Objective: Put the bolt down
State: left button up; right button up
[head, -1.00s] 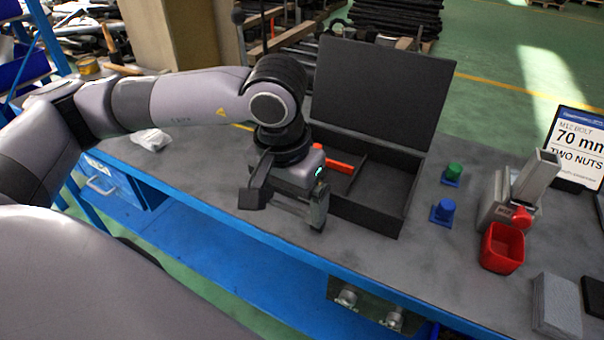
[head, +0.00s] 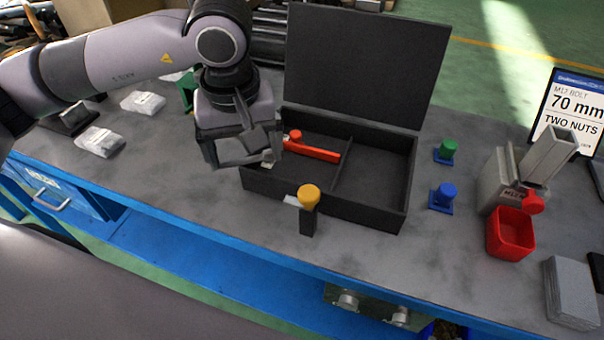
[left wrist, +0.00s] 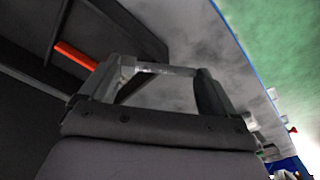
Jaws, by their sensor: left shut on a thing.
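My left gripper (head: 240,160) hangs at the left end of the open black case (head: 380,218), above its left wall area. It is shut on the bolt, a small pale metal piece (head: 268,159) showing at the fingertip. In the left wrist view, the bolt (left wrist: 160,69) appears as a grey bar between the fingers of the gripper (left wrist: 165,80), with a paler end at the left finger. Much of the bolt is hidden in the head view. My right gripper is not in view.
The case's left compartment holds a red-orange tool (head: 315,151); its right compartment looks empty. A yellow-capped black post (head: 308,198) stands before the case. Blue (head: 443,195) and green (head: 446,150) knobs, a grey fixture (head: 497,182) and a red bin (head: 511,235) stand right. White packets (head: 100,141) lie left.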

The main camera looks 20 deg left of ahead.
pick_arm(q)
jog(key=n, duration=0.1)
jog(key=w+r+n, duration=0.1)
jog(key=n, duration=0.2)
jog(key=shift+w+d+r+n, duration=0.15)
jog(key=shift+w+d+n, duration=0.05)
jog(key=shift+d+n, duration=0.15)
jog(key=w+r+n, duration=0.1)
jog(key=n, duration=0.3)
notch_tip(320, 180, up, 10)
jog(key=n+g+h+b, duration=0.2)
jog(key=n+b, duration=0.1)
jog(key=n, duration=2.6)
send_over(304, 178)
jog(key=f, duration=1.9)
jog(key=shift+w+a+f+p, duration=0.2)
jog(key=shift+p, duration=0.1)
jog(key=shift+f, duration=0.1)
jog(key=shift+f, duration=0.1)
